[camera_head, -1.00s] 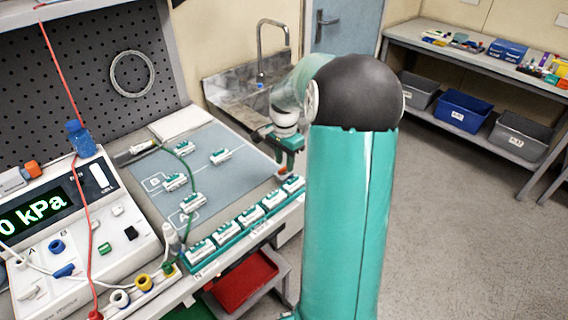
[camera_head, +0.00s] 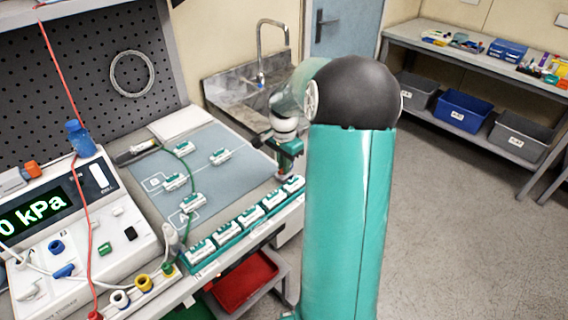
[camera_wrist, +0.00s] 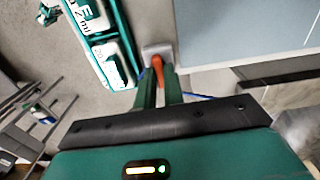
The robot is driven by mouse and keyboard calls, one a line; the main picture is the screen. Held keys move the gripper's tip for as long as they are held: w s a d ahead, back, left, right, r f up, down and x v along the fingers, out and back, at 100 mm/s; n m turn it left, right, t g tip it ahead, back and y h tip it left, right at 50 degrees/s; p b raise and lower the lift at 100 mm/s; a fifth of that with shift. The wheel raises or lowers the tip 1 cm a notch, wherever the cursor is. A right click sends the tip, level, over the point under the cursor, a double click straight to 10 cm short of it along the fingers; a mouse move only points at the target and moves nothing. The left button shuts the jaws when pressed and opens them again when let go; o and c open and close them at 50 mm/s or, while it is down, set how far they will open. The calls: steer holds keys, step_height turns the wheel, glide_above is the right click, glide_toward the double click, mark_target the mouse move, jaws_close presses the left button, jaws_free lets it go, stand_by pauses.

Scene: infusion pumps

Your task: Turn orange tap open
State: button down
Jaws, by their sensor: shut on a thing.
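The orange tap handle (camera_wrist: 157,64) shows in the wrist view between my fingers, in front of a pale grey mount at the bench edge. My gripper (camera_wrist: 159,78) is shut on the handle, with one green finger on each side. In the head view, my gripper (camera_head: 288,165) is at the right edge of the bench, beside the grey mat. There the tap is too small and too covered by my gripper to make out its turn.
The grey mat (camera_head: 230,185) carries several white-green pumps, and a row of similar pumps (camera_head: 248,219) lines the bench's front edge. A metal sink (camera_head: 235,92) stands behind. A red bin (camera_head: 243,281) sits below. The floor at right is clear.

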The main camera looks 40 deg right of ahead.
steer(key=n, duration=0.4)
steer(key=shift+n, duration=0.4)
steer(key=n, duration=0.4)
steer(key=shift+n, duration=0.4)
steer(key=c, duration=1.5)
jaws_free()
step_height(320, 180, up, 14)
